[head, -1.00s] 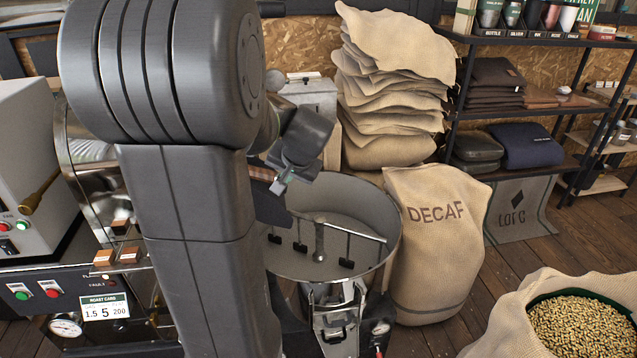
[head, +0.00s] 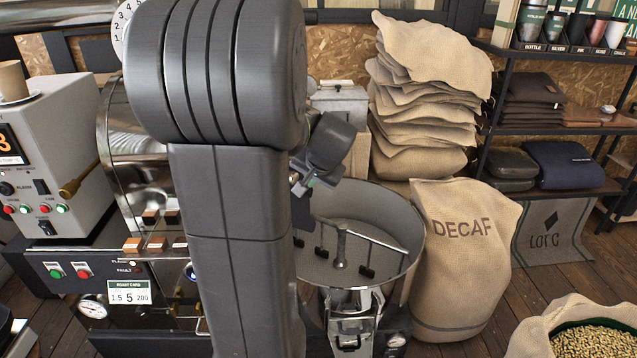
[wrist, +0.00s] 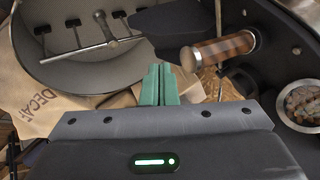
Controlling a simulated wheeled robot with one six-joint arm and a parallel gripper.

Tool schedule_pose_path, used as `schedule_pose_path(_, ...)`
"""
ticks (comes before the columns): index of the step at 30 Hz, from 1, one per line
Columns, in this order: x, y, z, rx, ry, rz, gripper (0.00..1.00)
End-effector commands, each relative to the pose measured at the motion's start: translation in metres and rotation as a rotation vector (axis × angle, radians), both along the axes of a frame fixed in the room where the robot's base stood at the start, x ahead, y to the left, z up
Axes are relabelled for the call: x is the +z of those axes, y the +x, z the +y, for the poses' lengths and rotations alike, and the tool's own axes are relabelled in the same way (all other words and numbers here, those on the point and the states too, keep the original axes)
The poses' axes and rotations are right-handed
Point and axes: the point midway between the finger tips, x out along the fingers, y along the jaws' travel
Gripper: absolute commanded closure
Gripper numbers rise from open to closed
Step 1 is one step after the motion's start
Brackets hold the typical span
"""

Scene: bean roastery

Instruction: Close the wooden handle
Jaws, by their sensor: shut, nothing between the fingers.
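The wooden handle (wrist: 225,48) is a brown cylinder with bright metal ends, mounted against a dark surface in the upper right of the wrist view. In the head view I cannot make it out; my arm covers much of the roaster front. My gripper (wrist: 160,85) has green fingers pressed together, with nothing between them. The fingertips lie left of and below the handle in the wrist view, apart from it. In the head view my gripper (head: 301,187) hangs by the left rim of the cooling bin.
The round metal cooling bin (head: 408,255) with stirring arms stands right of my arm. A DECAF sack (head: 461,270) stands beside it. A round window with beans (wrist: 301,106) is at the wrist view's right edge. The roaster panel (head: 75,271) is left of my arm.

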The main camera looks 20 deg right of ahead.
Motion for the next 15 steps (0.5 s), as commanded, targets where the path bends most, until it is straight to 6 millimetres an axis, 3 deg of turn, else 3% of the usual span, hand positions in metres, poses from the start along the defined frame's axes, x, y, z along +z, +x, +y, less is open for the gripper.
schedule_pose_path(15,0.062,-0.048,-0.006,-0.001,-0.003,-0.002,1.0)
